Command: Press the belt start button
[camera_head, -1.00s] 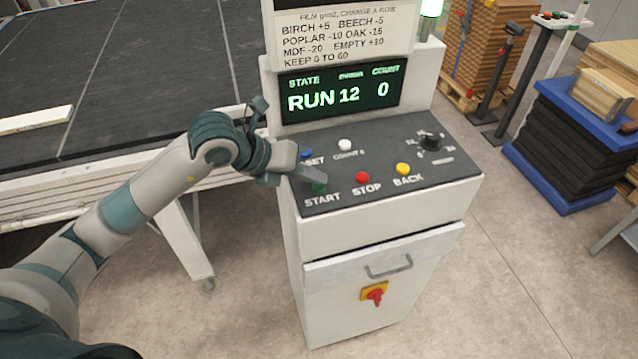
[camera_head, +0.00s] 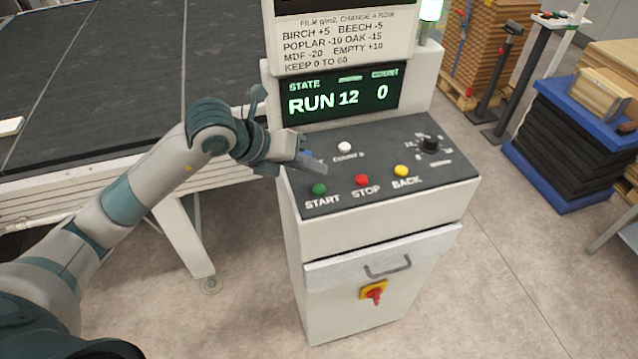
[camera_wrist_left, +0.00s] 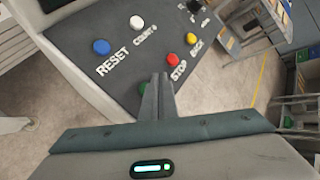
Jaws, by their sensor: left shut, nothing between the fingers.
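The green start button (camera_head: 319,189) sits at the front left of the dark sloped panel (camera_head: 400,172), above the word START. My left gripper (camera_head: 318,165) is shut and empty, over the panel just behind the start button and apart from it in the head view. In the left wrist view the shut fingers (camera_wrist_left: 157,97) cover most of the start button, and a sliver of green (camera_wrist_left: 142,88) shows beside them. The display (camera_head: 340,95) reads RUN, 12 and 0. My right gripper is not in view.
The red stop button (camera_head: 362,180) and yellow back button (camera_head: 401,171) lie right of start. The white count button (camera_head: 344,147), blue reset button (camera_wrist_left: 102,47) and black knob (camera_head: 430,144) are farther back. A dark conveyor belt (camera_head: 110,85) runs at the left.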

